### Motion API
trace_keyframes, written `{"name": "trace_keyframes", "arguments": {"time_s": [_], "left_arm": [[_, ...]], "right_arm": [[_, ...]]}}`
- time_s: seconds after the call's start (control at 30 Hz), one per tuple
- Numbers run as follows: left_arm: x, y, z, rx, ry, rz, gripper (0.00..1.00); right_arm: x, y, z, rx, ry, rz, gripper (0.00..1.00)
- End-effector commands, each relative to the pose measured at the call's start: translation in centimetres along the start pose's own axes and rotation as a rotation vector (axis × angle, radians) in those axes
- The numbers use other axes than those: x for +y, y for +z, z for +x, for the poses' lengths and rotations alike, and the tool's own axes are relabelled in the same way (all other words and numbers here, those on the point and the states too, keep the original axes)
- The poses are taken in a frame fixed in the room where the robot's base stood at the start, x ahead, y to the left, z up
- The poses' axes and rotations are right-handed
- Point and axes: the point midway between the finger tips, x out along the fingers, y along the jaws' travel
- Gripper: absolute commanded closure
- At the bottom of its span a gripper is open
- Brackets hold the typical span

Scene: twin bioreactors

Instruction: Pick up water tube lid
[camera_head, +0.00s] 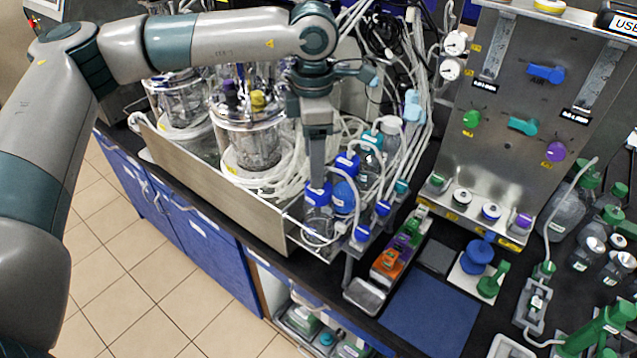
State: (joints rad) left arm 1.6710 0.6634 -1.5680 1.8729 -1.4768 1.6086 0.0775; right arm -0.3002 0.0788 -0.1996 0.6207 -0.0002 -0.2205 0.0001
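My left gripper (317,168) comes down from the arm that enters at the left. Its fingers point straight down at a blue bottle lid (318,194) on a clear bottle near the front corner of the metal tray (215,185). The fingertips are at or just above this lid; I cannot tell if they touch it or how far apart they are. Other blue lids are close by, one behind (347,163) and smaller ones to the right (382,208) and in front (361,233). I cannot tell which one is the water tube lid. My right gripper is not in view.
Glass bioreactor vessels (248,140) with white tubing stand in the tray. A metal control panel (530,110) with coloured knobs stands at the right. A blue mat (430,315) lies clear on the black bench. Green-capped bottles (567,210) crowd the right edge.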

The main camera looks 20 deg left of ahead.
Motion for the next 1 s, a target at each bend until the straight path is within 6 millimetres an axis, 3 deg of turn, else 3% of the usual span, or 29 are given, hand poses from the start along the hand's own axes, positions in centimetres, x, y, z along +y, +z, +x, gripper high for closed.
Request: {"name": "trace_keyframes", "arguments": {"time_s": [0.47,0.8,1.0], "left_arm": [[-0.1,0.1,0.4,0.001,-0.002,0.000,0.36],[-0.8,0.8,3.0,0.003,-0.003,0.000,0.36],[-0.6,0.8,5.0,0.001,-0.001,0.000,0.36]], "right_arm": [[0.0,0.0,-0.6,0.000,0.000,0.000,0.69],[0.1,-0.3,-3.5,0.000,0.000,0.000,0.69],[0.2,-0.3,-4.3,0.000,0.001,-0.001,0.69]]}}
